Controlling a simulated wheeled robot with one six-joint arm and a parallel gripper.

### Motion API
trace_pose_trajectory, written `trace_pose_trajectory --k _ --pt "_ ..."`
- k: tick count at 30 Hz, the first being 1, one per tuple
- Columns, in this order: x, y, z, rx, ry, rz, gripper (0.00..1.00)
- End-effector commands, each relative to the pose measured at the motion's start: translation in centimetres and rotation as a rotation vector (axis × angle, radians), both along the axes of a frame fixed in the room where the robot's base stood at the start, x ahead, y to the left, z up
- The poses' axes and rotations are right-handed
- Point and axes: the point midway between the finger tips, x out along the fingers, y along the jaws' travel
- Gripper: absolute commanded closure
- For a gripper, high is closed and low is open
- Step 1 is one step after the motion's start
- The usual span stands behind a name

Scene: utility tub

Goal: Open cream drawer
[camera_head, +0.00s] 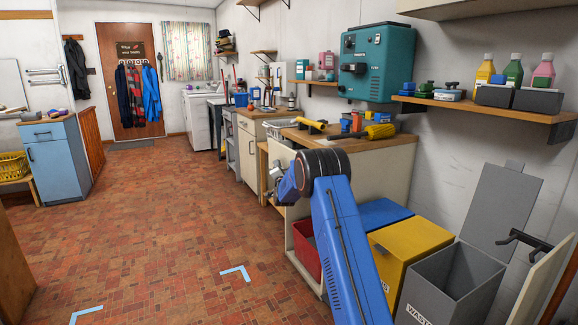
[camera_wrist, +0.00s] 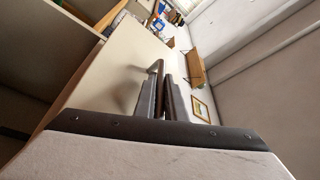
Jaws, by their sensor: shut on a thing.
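In the wrist view, a cream drawer front (camera_wrist: 108,75) fills the middle, with a thin dark bar handle (camera_wrist: 154,66) standing out from it. My gripper (camera_wrist: 160,92) is shut on this handle, with the two fingers close together on either side of it. In the head view, my gripper (camera_head: 273,181) is at the left end of my blue arm, close to the front of the near wood-topped counter. My arm hides much of that front there, so the handle and any gap around the drawer cannot be made out in that view.
A yellow bin (camera_head: 408,250), a grey waste bin (camera_head: 455,285) and a red bin (camera_head: 306,249) stand close beside my arm. Tools lie on the wooden counter top (camera_head: 390,148). The tiled floor (camera_head: 170,220) to the left is clear. A blue cabinet (camera_head: 57,160) stands far left.

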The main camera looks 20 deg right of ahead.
Motion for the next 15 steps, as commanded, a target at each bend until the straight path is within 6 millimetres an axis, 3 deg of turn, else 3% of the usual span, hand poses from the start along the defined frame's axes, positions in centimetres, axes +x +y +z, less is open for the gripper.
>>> trace_pose_trajectory --k 1,15 --pt "0.0 1.7 -0.1 0.003 0.001 0.004 1.0" --pt "-0.5 14.8 -0.1 0.001 0.002 0.004 1.0"
